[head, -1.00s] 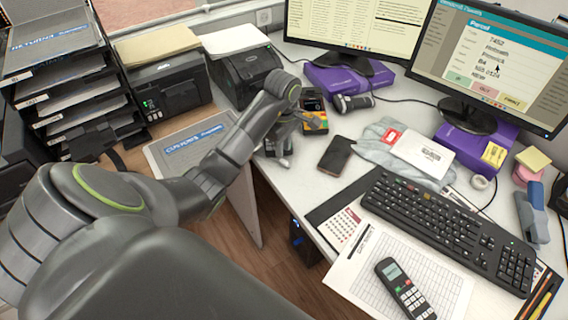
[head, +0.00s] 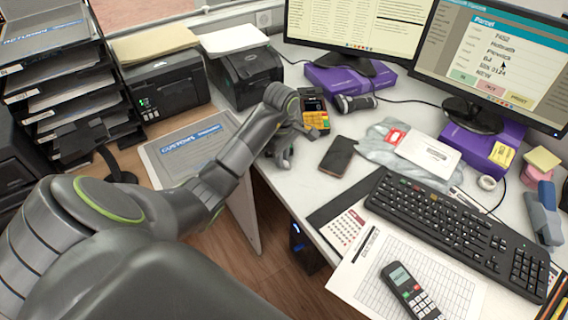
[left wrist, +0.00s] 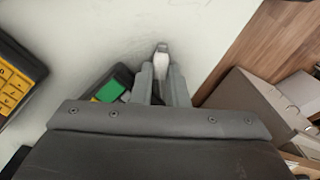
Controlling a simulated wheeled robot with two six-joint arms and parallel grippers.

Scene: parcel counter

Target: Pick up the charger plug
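My left gripper (left wrist: 162,78) points down at the white counter, in the left wrist view. A small white piece, probably the charger plug (left wrist: 161,61), shows at its fingertips, with one finger on each side. Whether the fingers press on it is too small to tell. In the head view the left gripper (head: 284,158) is low over the counter, beside the card terminal, and the plug cannot be made out there. My right gripper is not in view.
The card terminal (head: 314,112) with yellow keys stands just beyond the left gripper. A dark phone (head: 338,156) lies to its right. A label printer (head: 245,76) stands behind. The counter edge and a floor gap are close in front.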

